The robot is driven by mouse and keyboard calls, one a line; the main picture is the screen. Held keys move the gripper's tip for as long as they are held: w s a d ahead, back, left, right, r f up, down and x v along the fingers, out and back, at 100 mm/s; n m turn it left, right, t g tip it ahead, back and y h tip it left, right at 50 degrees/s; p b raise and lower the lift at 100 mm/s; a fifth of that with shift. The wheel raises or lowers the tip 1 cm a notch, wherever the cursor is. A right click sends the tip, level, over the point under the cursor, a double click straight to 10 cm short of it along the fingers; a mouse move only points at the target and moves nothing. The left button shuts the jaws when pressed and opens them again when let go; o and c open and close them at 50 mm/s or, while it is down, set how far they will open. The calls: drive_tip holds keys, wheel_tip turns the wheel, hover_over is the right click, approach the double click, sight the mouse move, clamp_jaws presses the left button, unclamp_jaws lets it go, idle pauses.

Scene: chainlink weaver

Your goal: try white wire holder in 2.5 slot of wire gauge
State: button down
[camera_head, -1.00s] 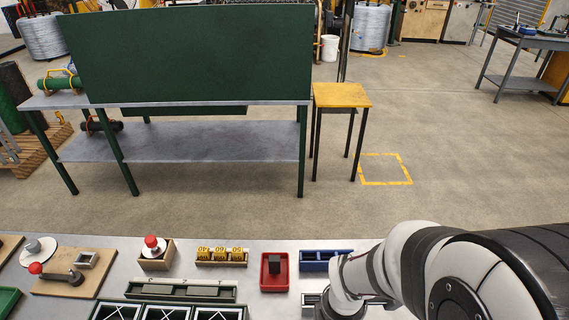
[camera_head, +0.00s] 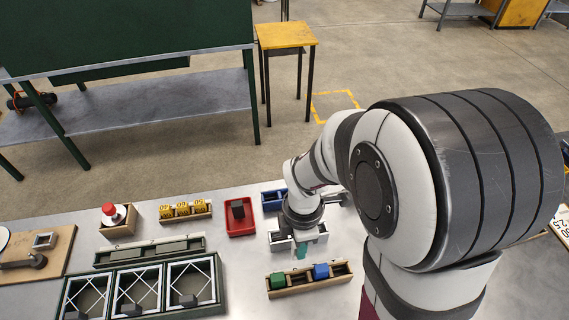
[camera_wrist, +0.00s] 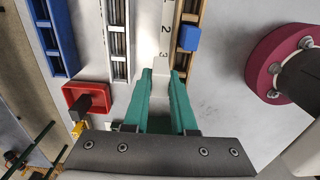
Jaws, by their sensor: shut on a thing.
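My gripper (camera_head: 299,254) points down over the bench, just in front of a white slotted tray (camera_head: 275,241). A pale strip with the numbers 2 and 3, seemingly the wire gauge (camera_wrist: 165,55), runs up from the fingertips. I cannot make out a 2.5 mark.
A red tray (camera_head: 240,230) with a dark block and a blue tray (camera_head: 269,199) lie behind the gripper. Yellow numbered blocks (camera_head: 183,209) and a green frame with compartments (camera_head: 220,292) are to the left. Bare bench shows around (camera_head: 240,265).

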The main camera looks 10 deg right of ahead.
drive_tip(key=w+d+r, duration=0.2)
drive_tip(key=w+r, duration=0.1)
drive_tip(key=w, duration=0.4)
drive_tip(key=shift+a+f, duration=0.1)
drive_tip(key=shift+f, duration=3.45)
drive_tip(key=c, duration=0.6)
unclamp_jaws()
drive_tip(key=shift+c, duration=0.2)
drive_tip(key=shift+r, duration=0.15)
